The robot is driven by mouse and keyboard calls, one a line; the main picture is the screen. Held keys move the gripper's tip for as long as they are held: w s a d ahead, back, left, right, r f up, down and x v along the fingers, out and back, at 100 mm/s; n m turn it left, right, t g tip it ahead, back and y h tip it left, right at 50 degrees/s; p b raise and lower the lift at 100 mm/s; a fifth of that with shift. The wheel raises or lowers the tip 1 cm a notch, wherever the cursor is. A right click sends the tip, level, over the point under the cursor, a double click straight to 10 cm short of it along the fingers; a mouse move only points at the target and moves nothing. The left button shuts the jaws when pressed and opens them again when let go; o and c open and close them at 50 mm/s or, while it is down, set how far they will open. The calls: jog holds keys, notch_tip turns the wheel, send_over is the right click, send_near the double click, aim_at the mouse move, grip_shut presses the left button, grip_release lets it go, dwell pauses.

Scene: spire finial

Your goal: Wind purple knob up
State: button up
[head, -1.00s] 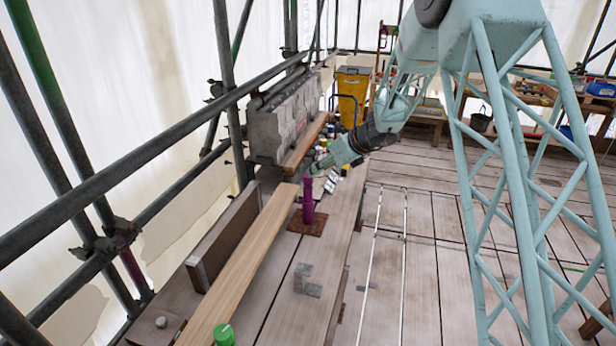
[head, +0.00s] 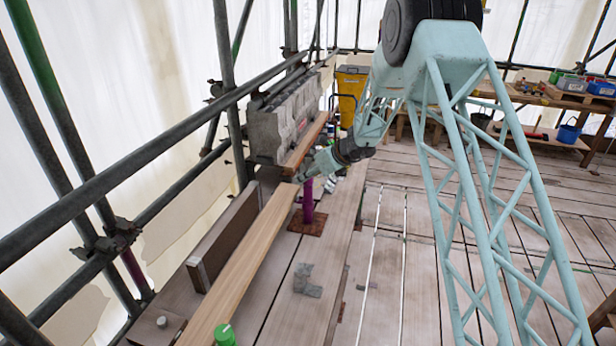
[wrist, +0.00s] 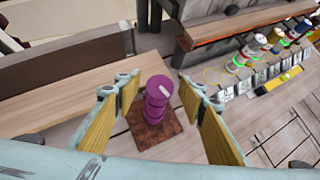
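The purple knob (head: 308,203) stands upright on a square rust-brown plate (head: 309,227) on the deck. In the wrist view the knob (wrist: 157,98) is a ribbed purple cylinder with a pale mark on its top. My gripper (wrist: 161,86) is open, with one yellow-padded finger on each side of the knob and visible gaps between. In the head view my gripper (head: 304,177) is at the knob's top end and partly covers it. The exact height of the fingertips against the knob is hard to tell.
A long timber plank (head: 235,268) runs just left of the knob, with a dark board (head: 222,240) beyond it. A grey stone block (head: 283,125) stands behind. Several bottles and small blocks (wrist: 255,72) sit to the right in the wrist view. The deck at right is mostly clear.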

jog(key=shift+w+a+f, duration=0.1)
dwell(0.3)
jog(key=c, duration=0.8)
jog(key=shift+c, duration=0.2)
jog(key=shift+n+g+y+p, duration=0.35)
jog(key=shift+n+p, duration=0.25)
jog(key=shift+p, duration=0.3)
jog(key=shift+p, duration=0.3)
jog(key=n+g+y+p, duration=0.1)
jog(key=n+g+p, duration=0.1)
jog(key=shift+n, duration=0.4)
jog(key=n+g, duration=0.2)
jog(key=n, duration=0.1)
jog(key=shift+g+y+p, duration=0.25)
jog(key=shift+y+p, duration=0.1)
jog(key=shift+n+g+b, duration=0.3)
jog(key=shift+n+g, duration=1.1)
jog(key=shift+n, duration=0.5)
jog(key=shift+n+g, duration=0.3)
jog(key=shift+n, duration=0.2)
